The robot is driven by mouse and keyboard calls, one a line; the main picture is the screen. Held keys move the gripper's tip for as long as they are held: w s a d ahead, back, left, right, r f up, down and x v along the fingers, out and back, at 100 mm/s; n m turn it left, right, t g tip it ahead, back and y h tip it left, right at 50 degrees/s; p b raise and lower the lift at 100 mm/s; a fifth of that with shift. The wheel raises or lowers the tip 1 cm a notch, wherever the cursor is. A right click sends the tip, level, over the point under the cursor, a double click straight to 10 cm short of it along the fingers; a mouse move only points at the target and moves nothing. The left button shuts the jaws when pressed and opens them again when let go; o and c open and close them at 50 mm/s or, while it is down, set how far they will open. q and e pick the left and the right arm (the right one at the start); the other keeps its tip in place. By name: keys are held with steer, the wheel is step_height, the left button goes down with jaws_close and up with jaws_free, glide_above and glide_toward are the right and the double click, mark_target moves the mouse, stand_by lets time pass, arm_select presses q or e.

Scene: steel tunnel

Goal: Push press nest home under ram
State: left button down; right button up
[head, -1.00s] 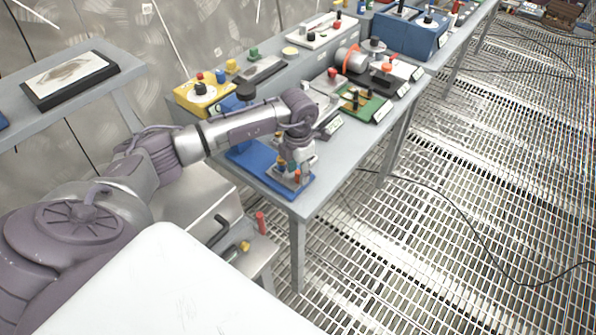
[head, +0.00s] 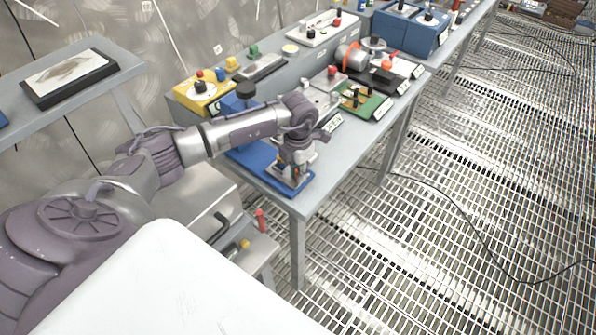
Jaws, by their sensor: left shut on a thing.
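The press stands near the corner of the grey bench, with a blue base (head: 249,154) and a dark round knob (head: 246,90) on top. My left arm passes in front of the press, so the ram is hidden. The nest (head: 281,173), a small grey block with coloured bits, sits at the front end of the blue base. My left gripper (head: 294,173) points down at the nest and is shut on part of it; its fingers hide most of that part. My right gripper is not in view.
A yellow box with buttons (head: 200,93) stands behind my arm. A lower shelf with a red-handled tool (head: 260,220) lies nearer me. The grating floor at right carries cables.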

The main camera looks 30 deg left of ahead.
mark_target(279, 159)
arm_select(q)
steer(key=a+b, duration=0.1)
steer(key=a, duration=0.1)
steer(key=a+b, duration=0.1)
steer(key=a, duration=0.1)
steer(key=a+b, duration=0.1)
steer(key=a, duration=0.1)
steer(key=shift+w+a+f, duration=0.15)
steer(key=shift+w+a, duration=0.1)
steer(key=shift+a, duration=0.25)
steer(key=c, duration=1.1)
jaws_free()
steer(key=shift+o, duration=0.2)
steer(key=shift+r, duration=0.25)
step_height(279, 159, up, 12)
steer(key=shift+f, duration=0.1)
